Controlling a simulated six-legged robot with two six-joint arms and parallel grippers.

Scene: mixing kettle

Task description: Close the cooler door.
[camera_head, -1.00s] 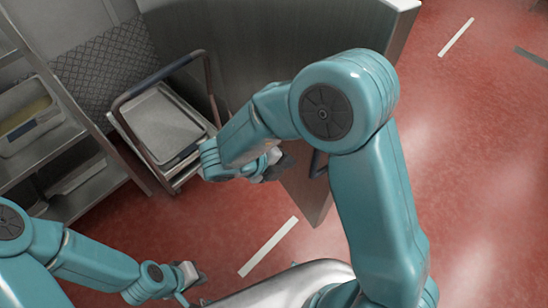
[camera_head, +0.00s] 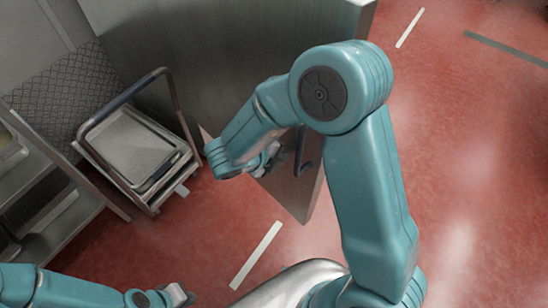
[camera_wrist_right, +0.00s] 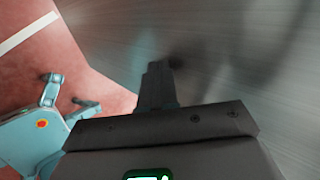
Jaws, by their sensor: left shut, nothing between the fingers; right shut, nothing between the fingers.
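The cooler door (camera_head: 225,70) is a tall brushed-steel panel in the head view, standing open over the red floor. Its dark handle (camera_head: 301,158) shows partly behind my right arm. My right gripper (camera_head: 280,162) is shut and empty, on the panel side just left of the handle. In the right wrist view, the shut fingers (camera_wrist_right: 158,85) point at the steel face (camera_wrist_right: 250,60), with a dark reflection or shadow near the tips. I cannot tell whether they touch it. My left gripper (camera_head: 182,294) is shut and empty, low at the left, far from the door.
A cart (camera_head: 165,198) with a grey tray (camera_head: 130,150) stands left of the door, beside steel shelving (camera_head: 75,225). A white floor stripe (camera_head: 256,255) lies in front. The red floor (camera_head: 470,150) to the right is open.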

